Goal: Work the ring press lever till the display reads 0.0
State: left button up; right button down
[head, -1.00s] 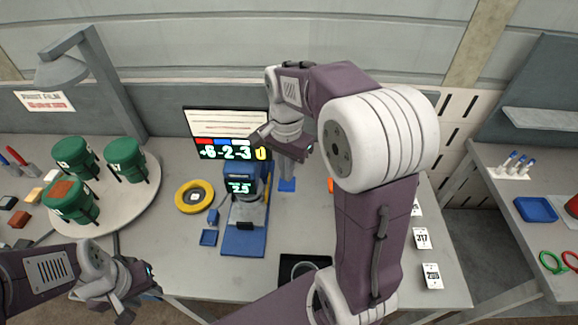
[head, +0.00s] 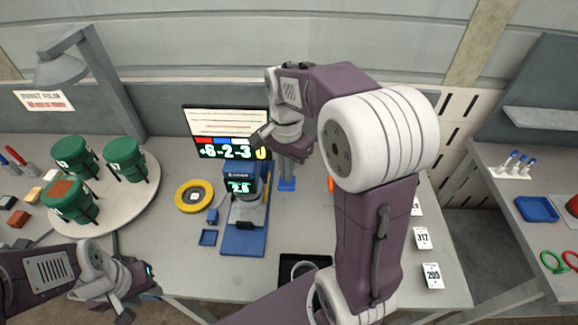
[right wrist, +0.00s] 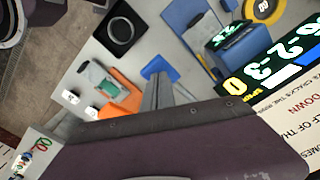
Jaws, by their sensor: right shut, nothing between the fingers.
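The blue ring press (head: 243,240) stands on the table, left of my right gripper in the head view. Its small green display (head: 238,187) reads about 2.5; the last digit is hard to read. The display (right wrist: 222,36) also shows in the right wrist view. I cannot clearly make out the press lever. My right gripper (head: 287,172) is shut and empty, pointing down beside the press; its fingers (right wrist: 157,92) show in the right wrist view above a blue pad (right wrist: 158,66). My left gripper (head: 130,299) is at the lower left, away from the press; its opening is unclear.
A yellow ring (head: 181,197) lies left of the press. A black tray (head: 288,277) lies in front, a screen (head: 205,120) behind. Green drums (head: 125,158) stand on a round plate at left. White number cards (head: 432,276) lie at right, partly behind my right arm.

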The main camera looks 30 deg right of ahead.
jog(key=shift+f+b, duration=3.95)
jog(key=shift+f, duration=1.9)
notch_tip(320, 180, up, 16)
jog(key=p, duration=1.5)
jog(key=shift+f, duration=0.35)
